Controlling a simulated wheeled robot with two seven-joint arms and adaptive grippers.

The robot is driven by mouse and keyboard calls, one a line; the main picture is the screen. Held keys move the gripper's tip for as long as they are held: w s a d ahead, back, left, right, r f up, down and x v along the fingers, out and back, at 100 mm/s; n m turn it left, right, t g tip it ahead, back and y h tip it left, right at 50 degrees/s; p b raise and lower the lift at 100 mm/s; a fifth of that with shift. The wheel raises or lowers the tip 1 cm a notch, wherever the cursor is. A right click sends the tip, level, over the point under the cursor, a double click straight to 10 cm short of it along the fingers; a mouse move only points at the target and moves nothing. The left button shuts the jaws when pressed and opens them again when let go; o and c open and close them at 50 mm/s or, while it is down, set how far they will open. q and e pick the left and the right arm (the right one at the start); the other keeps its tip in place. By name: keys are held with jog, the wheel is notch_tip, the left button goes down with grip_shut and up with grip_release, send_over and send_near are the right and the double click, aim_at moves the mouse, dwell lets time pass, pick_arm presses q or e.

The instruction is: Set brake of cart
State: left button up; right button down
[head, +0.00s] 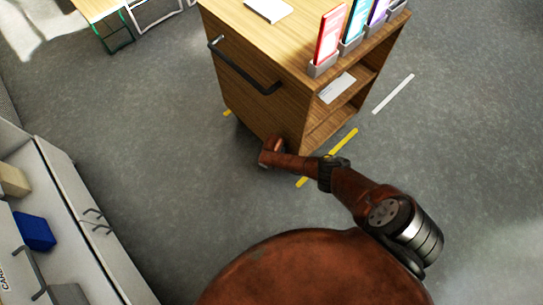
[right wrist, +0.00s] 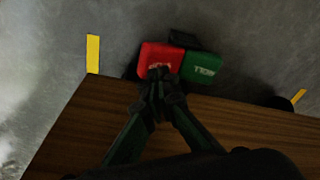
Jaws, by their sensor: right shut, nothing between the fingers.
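The wooden cart (head: 258,115) stands on the grey floor in the head view, with a dark handle (head: 243,68) on its near left side. In the right wrist view the brake pedal sticks out past the cart's wooden edge (right wrist: 75,125). It has a red half (right wrist: 150,52) and a green half (right wrist: 199,68) with upside-down lettering, apparently "ROLL". My right gripper (right wrist: 160,76) is shut and empty, its tips at the red half's lower edge, covering part of its lettering. I cannot tell whether they touch. My right arm (head: 355,190) reaches to the cart's bottom corner. My left gripper is out of view.
Yellow floor strips (head: 343,142) lie around the cart, and a white strip (head: 393,94) lies to its right. A dark round part, perhaps a caster (right wrist: 279,103), shows at the cart's edge. A grey cabinet (head: 75,195) with a blue box (head: 34,231) stands at left. Open floor lies between.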

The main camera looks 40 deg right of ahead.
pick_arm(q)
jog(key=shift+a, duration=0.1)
